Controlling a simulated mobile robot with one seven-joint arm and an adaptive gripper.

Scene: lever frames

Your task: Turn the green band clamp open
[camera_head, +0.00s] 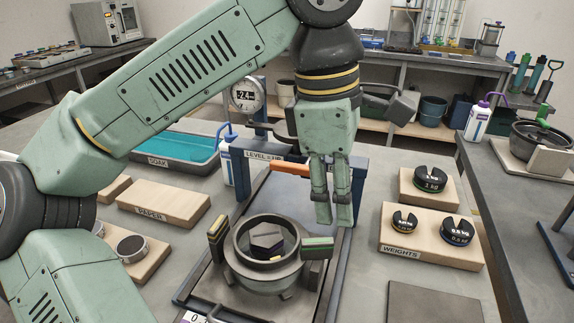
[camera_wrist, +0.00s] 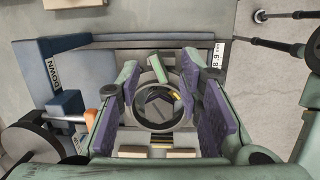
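The green band clamp (camera_head: 318,247) is a dark block with a green stripe, on the right side of a round grey ring-shaped vessel (camera_head: 266,252). In the wrist view the green clamp (camera_wrist: 160,64) shows at the top, beyond the ring. My gripper (camera_head: 331,208) points down above the frame, just behind and above the green clamp in the head view, with nothing held. In the wrist view its two purple-padded fingers (camera_wrist: 160,88) stand apart, with the ring visible between them. A yellow-striped clamp (camera_head: 217,238) stands on the ring's left side.
An orange lever (camera_head: 289,168) and blue posts stand behind the ring. A dial gauge (camera_head: 243,95) rises at the back. Wooden blocks with black weights (camera_head: 428,235) lie to the right. A blue soak tray (camera_head: 175,149) and paper block (camera_head: 163,203) lie left.

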